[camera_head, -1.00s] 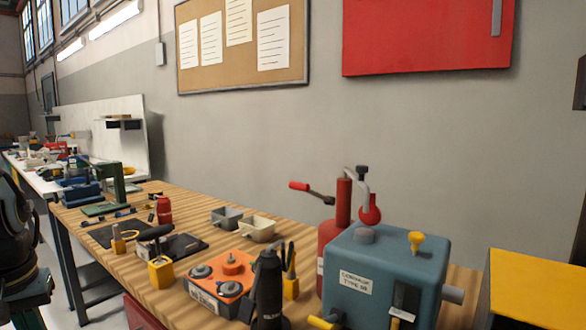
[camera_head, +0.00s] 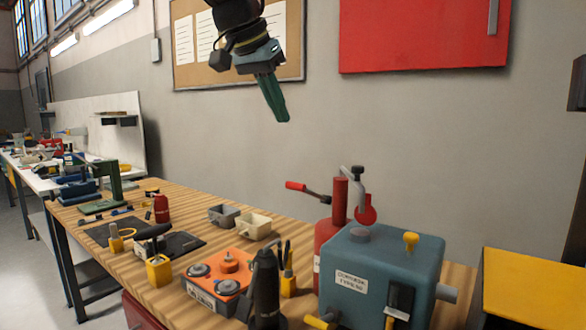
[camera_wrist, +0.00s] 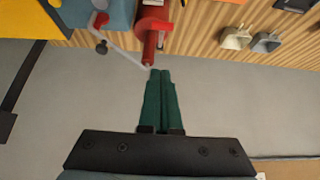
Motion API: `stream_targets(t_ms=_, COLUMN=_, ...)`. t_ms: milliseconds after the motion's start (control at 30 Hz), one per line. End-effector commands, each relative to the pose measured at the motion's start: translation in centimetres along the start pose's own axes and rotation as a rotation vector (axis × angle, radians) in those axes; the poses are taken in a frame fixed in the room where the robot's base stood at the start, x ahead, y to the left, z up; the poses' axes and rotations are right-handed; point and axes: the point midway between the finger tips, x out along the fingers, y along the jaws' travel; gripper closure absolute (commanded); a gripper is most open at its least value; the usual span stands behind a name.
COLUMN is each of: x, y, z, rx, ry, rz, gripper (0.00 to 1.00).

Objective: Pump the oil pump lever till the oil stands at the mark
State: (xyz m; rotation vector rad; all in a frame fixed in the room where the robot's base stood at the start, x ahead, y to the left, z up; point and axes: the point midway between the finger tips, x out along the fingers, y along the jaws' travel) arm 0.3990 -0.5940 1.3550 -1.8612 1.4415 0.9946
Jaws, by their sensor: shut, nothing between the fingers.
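The red oil pump (camera_head: 328,240) stands on the bench behind the blue-grey gearbox (camera_head: 376,262). Its lever (camera_head: 297,186) has a red grip and points up and left. A pale bent pipe (camera_head: 359,184) runs beside the pump's upright tube. The dark sight glass (camera_head: 399,300) on the gearbox front is too small to read an oil level or a mark. My gripper (camera_head: 283,120) is shut and empty, pointing down, high above the lever and apart from it.
A red cabinet (camera_head: 425,35) and a corkboard (camera_head: 290,60) hang on the wall. The air between gripper and lever is clear.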

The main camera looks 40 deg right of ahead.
Motion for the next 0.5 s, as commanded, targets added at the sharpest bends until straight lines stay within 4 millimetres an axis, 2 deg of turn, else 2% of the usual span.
stream_targets(t_ms=267, x=0.2, y=-0.1, z=0.1, rx=-0.002, ry=-0.001, rz=-0.001, gripper=1.00)
stream_targets(t_ms=367, x=1.0, y=-0.1, z=0.0, rx=-0.003, ry=-0.002, rz=-0.001, gripper=1.00)
stream_targets(t_ms=500, x=3.1, y=-0.1, z=0.0, rx=-0.004, ry=-0.005, rz=-0.001, gripper=1.00)
